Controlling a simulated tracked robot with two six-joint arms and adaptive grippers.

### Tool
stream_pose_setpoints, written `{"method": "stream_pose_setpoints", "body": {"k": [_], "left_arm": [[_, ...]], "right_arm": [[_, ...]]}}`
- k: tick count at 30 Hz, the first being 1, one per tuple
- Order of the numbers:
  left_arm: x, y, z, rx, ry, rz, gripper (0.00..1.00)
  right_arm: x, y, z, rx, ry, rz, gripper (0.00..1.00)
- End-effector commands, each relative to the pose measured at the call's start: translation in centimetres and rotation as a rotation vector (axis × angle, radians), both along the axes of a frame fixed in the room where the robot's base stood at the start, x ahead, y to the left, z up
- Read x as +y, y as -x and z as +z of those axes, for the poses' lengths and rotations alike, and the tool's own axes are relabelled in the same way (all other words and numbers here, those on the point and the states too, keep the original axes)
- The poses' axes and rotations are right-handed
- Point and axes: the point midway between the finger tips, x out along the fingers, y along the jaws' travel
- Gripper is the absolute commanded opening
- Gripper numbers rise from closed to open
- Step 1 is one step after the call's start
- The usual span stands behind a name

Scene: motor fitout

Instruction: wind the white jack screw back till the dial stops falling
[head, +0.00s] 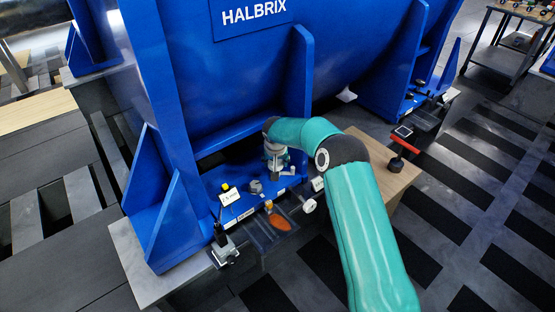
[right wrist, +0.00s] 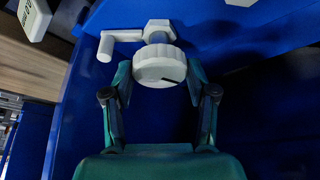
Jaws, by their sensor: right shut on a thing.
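The white jack screw (right wrist: 159,66) shows in the right wrist view as a round knob with a dark mark on its rim, a hex part behind it and a crank handle at its left. My right gripper (right wrist: 160,80) is shut on the knob, one finger on each side. In the head view the gripper (head: 274,160) reaches down to the blue motor foot; my arm hides part of the screw there. No dial reading can be made out. A small gauge-like device on a stand (head: 224,250) stands at the foot's front left corner. My left gripper is out of view.
The large blue motor (head: 240,75) rises behind the foot. A yellow-topped piece with a white label (head: 229,196), a dark round piece (head: 256,187), an orange piece (head: 280,221) and a white knob (head: 309,205) lie close by. A wooden surface (head: 395,180) lies right of my arm.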

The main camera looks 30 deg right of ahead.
Motion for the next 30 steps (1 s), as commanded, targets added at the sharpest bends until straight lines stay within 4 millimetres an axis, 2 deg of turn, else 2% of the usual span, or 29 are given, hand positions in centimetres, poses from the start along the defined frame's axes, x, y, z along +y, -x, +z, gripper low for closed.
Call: {"method": "stream_pose_setpoints", "body": {"k": [9,15,30], "left_arm": [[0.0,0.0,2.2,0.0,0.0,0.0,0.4],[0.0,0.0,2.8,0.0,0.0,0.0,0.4],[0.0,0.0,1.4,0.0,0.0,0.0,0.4]], "right_arm": [[0.1,0.4,0.0,0.014,-0.009,0.296,0.22],[-0.1,0.4,-0.1,0.013,-0.011,0.485,0.22],[-0.4,0.2,-0.4,0.008,-0.007,0.917,0.22]]}}
